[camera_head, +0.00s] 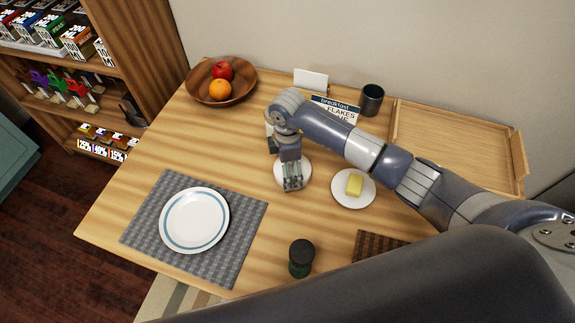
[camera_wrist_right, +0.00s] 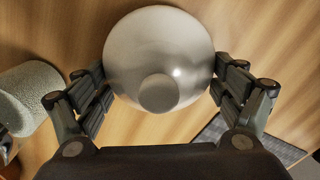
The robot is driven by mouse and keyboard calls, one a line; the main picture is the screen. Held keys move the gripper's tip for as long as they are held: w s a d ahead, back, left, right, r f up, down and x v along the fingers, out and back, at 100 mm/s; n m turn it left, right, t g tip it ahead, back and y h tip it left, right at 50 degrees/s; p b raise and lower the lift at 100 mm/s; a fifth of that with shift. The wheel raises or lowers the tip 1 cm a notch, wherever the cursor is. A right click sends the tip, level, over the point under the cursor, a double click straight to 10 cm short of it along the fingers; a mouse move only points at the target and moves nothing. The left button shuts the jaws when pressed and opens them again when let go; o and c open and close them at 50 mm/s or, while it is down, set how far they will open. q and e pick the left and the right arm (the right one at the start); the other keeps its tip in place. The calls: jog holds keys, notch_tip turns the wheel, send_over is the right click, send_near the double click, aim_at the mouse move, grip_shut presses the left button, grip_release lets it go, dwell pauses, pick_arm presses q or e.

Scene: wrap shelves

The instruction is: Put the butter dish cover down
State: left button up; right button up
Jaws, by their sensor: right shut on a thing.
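The butter dish cover is a pale, shiny dome with a round knob (camera_wrist_right: 158,60). In the wrist view it lies between the two fingers of my right gripper (camera_wrist_right: 162,88), which is shut on it. In the head view my right gripper (camera_head: 292,184) points down over the cover (camera_head: 281,172), left of the butter dish. I cannot tell whether the cover touches the table. The butter dish, a white plate (camera_head: 345,202), holds a yellow block of butter (camera_head: 354,185) and is uncovered. My left gripper is not in view.
A plate (camera_head: 194,220) lies on a grey placemat (camera_head: 249,216) at left. A dark green-and-black jar (camera_head: 301,259) stands in front. Behind are a fruit bowl (camera_head: 205,92), a flakes box (camera_head: 336,108), a dark cup (camera_head: 371,99) and a wooden tray (camera_head: 458,134). Bare table lies between placemat and cover.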

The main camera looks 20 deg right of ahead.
jog(key=shift+f, duration=0.1)
jog(key=o, duration=0.9)
notch_tip(320, 180, up, 12)
jog(key=shift+r+b, duration=0.15)
jog(key=shift+b, duration=0.8)
